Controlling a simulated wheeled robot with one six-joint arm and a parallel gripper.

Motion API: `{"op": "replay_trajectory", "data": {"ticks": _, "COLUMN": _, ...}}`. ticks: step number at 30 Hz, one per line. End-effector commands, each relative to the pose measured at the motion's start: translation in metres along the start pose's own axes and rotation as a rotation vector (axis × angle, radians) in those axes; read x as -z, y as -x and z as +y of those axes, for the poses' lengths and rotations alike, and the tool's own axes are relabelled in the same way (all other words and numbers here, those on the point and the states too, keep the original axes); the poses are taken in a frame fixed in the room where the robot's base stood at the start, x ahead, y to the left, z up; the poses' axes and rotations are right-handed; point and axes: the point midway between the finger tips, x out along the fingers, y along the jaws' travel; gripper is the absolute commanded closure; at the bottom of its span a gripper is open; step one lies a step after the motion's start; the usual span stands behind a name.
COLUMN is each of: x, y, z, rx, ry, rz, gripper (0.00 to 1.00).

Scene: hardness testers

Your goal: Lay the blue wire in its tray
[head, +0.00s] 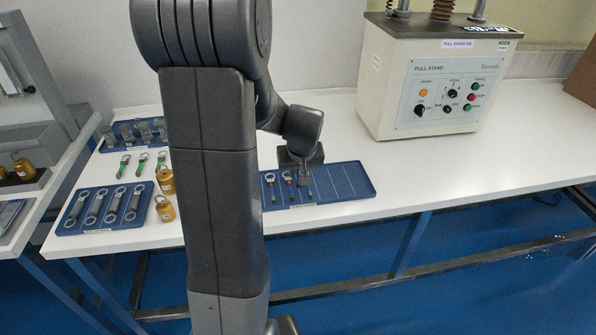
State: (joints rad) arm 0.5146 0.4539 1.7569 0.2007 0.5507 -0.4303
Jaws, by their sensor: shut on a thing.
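The blue tray (345,182) lies on the white bench, with pale lines dividing it into slots. Two slim wire pieces with dark ends lie in its left slots, one wire (271,188) beside another wire (290,190). My gripper (304,184) points down over the tray, just right of these two. It is shut on a slim piece, taken as the blue wire (309,193), whose dark lower end shows at the tray surface. The rest of that wire is hidden by the jaws, and its colour is too small to tell. I cannot tell whether it touches the tray floor.
The pull stand (435,85) stands behind the tray to the right. Brass weights (165,208), a blue tray of ringed metal pieces (72,226) and green-handled pieces (142,162) are at left. The tray's right slots and the bench (470,165) beyond are clear.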

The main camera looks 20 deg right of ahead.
Motion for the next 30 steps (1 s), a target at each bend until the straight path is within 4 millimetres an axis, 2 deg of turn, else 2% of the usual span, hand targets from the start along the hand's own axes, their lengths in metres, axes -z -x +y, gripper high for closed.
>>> {"op": "replay_trajectory", "data": {"ticks": 1, "x": -0.006, "y": -0.007, "z": -0.001, "rx": 0.004, "ry": -0.002, "rz": -0.013, "gripper": 1.0}}
{"op": "replay_trajectory", "data": {"ticks": 4, "x": -0.007, "y": -0.007, "z": -0.001, "rx": 0.005, "ry": -0.003, "rz": -0.016, "gripper": 1.0}}
{"op": "replay_trajectory", "data": {"ticks": 5, "x": -0.007, "y": -0.007, "z": -0.002, "rx": 0.006, "ry": -0.003, "rz": -0.016, "gripper": 0.77}}
{"op": "replay_trajectory", "data": {"ticks": 9, "x": -0.007, "y": -0.007, "z": -0.001, "rx": 0.005, "ry": -0.003, "rz": -0.015, "gripper": 0.52}}
{"op": "replay_trajectory", "data": {"ticks": 20, "x": -0.004, "y": -0.001, "z": -0.001, "rx": 0.004, "ry": -0.002, "rz": -0.012, "gripper": 0.52}}
{"op": "replay_trajectory", "data": {"ticks": 26, "x": 0.002, "y": 0.019, "z": -0.001, "rx": 0.002, "ry": -0.001, "rz": -0.006, "gripper": 0.52}}
{"op": "replay_trajectory", "data": {"ticks": 30, "x": 0.002, "y": 0.048, "z": 0.0, "rx": 0.001, "ry": 0.0, "rz": -0.004, "gripper": 0.52}}
